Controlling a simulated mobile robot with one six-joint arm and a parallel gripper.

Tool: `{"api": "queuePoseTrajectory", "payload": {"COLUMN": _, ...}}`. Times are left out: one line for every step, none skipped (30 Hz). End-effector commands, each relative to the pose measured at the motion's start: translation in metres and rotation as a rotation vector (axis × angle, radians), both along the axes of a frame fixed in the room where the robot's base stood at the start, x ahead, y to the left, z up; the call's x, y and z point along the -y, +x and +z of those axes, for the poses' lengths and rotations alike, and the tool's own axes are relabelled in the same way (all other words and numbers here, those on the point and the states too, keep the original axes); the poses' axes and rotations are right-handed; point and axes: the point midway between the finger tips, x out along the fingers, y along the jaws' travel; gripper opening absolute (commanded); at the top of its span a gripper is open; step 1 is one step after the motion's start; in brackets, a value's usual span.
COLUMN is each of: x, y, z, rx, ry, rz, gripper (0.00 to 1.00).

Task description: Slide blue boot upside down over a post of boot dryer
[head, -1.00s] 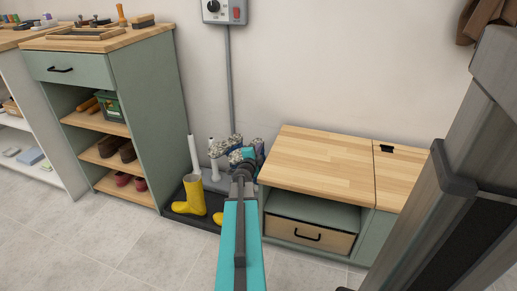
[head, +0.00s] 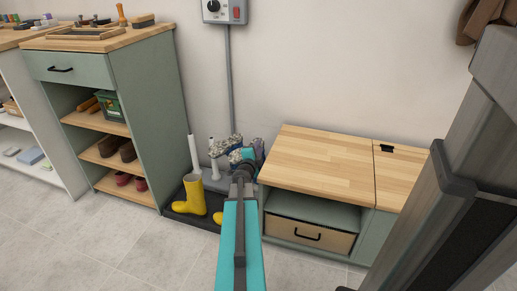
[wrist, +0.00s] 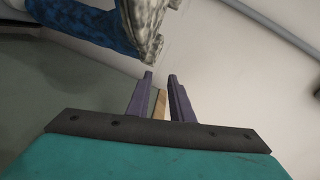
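A blue boot with a mottled grey-white sole (head: 222,146) is upside down at the boot dryer against the wall. It looks to be on a post, but its lower part is hidden. A second mottled sole (head: 236,157) shows just behind my gripper (head: 243,168). The dryer's white posts (head: 194,155) stand at the back of a dark tray. In the wrist view, my gripper (wrist: 160,75) has its fingers apart with no boot between them. A blue boot (wrist: 90,25), sole toward the fingertips, is beyond them at the upper left, seemingly apart from them.
Yellow boots (head: 190,197) stand on the dark tray (head: 172,211) in front of the posts. A green shelf unit (head: 158,110) is to the left. A wood-topped bench (head: 320,165) is close on the right. A control box (head: 224,11) hangs above. The floor in front is clear.

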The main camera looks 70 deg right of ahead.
Motion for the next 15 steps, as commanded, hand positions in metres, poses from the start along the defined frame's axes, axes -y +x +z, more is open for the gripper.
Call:
{"api": "queuePoseTrajectory", "payload": {"x": -0.005, "y": -0.001, "z": 0.002, "rx": 0.0, "ry": 0.0, "rz": 0.0, "gripper": 0.2}}
{"api": "queuePoseTrajectory", "payload": {"x": -0.007, "y": -0.001, "z": 0.002, "rx": 0.0, "ry": 0.0, "rz": 0.0, "gripper": 0.2}}
{"api": "queuePoseTrajectory", "payload": {"x": -0.01, "y": -0.001, "z": 0.003, "rx": 0.0, "ry": 0.0, "rz": 0.0, "gripper": 0.2}}
{"api": "queuePoseTrajectory", "payload": {"x": -0.013, "y": -0.002, "z": 0.003, "rx": 0.0, "ry": 0.0, "rz": 0.001, "gripper": 0.2}}
{"api": "queuePoseTrajectory", "payload": {"x": -0.016, "y": -0.002, "z": 0.004, "rx": 0.0, "ry": 0.0, "rz": 0.001, "gripper": 0.2}}
{"api": "queuePoseTrajectory", "payload": {"x": -0.019, "y": -0.002, "z": 0.004, "rx": -0.001, "ry": 0.0, "rz": 0.001, "gripper": 0.2}}
{"api": "queuePoseTrajectory", "payload": {"x": -0.022, "y": -0.003, "z": 0.005, "rx": -0.001, "ry": 0.0, "rz": 0.001, "gripper": 0.2}}
{"api": "queuePoseTrajectory", "payload": {"x": -0.026, "y": -0.003, "z": 0.006, "rx": -0.001, "ry": 0.0, "rz": 0.002, "gripper": 0.2}}
{"api": "queuePoseTrajectory", "payload": {"x": -0.03, "y": -0.004, "z": 0.006, "rx": -0.001, "ry": 0.0, "rz": 0.002, "gripper": 0.2}}
{"api": "queuePoseTrajectory", "payload": {"x": -0.033, "y": -0.004, "z": 0.006, "rx": -0.001, "ry": 0.0, "rz": 0.002, "gripper": 0.2}}
{"api": "queuePoseTrajectory", "payload": {"x": -0.036, "y": -0.004, "z": 0.007, "rx": -0.001, "ry": 0.0, "rz": 0.001, "gripper": 0.2}}
{"api": "queuePoseTrajectory", "payload": {"x": -0.04, "y": -0.005, "z": 0.007, "rx": -0.001, "ry": 0.0, "rz": 0.001, "gripper": 0.2}}
{"api": "queuePoseTrajectory", "payload": {"x": -0.043, "y": -0.006, "z": 0.007, "rx": -0.001, "ry": 0.0, "rz": 0.001, "gripper": 0.2}}
{"api": "queuePoseTrajectory", "payload": {"x": -0.046, "y": -0.006, "z": 0.008, "rx": -0.001, "ry": 0.0, "rz": 0.0, "gripper": 0.2}}
{"api": "queuePoseTrajectory", "payload": {"x": -0.05, "y": -0.007, "z": 0.008, "rx": -0.001, "ry": 0.0, "rz": 0.0, "gripper": 0.2}}
